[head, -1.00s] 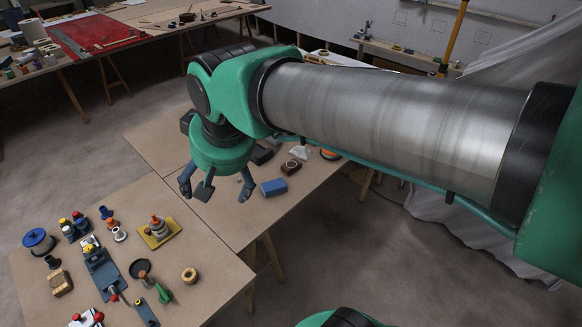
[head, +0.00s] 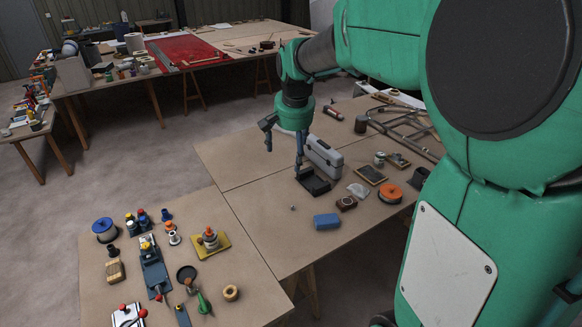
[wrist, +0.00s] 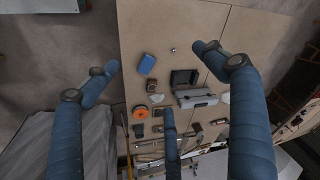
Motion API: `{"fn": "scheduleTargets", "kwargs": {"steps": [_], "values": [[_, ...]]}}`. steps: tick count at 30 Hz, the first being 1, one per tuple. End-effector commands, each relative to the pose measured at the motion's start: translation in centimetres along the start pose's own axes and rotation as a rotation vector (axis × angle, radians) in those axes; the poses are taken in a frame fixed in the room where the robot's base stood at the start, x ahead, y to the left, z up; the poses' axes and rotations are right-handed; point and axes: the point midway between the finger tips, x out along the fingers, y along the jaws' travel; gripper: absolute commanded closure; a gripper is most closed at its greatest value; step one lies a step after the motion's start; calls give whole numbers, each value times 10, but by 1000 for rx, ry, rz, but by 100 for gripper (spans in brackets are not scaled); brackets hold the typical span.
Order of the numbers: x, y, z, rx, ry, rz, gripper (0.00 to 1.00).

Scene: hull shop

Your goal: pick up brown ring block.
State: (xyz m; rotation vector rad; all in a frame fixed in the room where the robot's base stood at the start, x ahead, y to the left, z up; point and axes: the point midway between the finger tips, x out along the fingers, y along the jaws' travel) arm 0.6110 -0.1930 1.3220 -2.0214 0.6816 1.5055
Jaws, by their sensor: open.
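The brown ring block (head: 346,202) is a small dark brown block with a round opening on its top. It sits on the right-hand table (head: 265,245), between a blue block (head: 326,221) and a clear crumpled piece (head: 358,190). It also shows small in the wrist view (wrist: 152,86). My gripper (head: 284,155) hangs above the same table, left of and beyond the block in the head view. Its blue fingers are spread and hold nothing. In the wrist view, the block lies far below, between the spread fingers.
A grey case with an open black tray (head: 313,182) stands below my gripper. An orange disc (head: 390,192) and a small framed piece (head: 367,174) are near the block. The near-left table (head: 105,282) carries many parts and a tan ring (head: 231,293).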

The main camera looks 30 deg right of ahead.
Motion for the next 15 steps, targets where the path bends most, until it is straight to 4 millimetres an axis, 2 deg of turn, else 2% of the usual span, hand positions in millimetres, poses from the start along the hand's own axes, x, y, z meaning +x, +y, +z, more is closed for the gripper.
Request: {"fn": "scheduleTargets", "kwargs": {"steps": [3,15], "values": [[22,7,-30,65,-17,17,16],[100,44,-118,280,-62,67,16]]}}
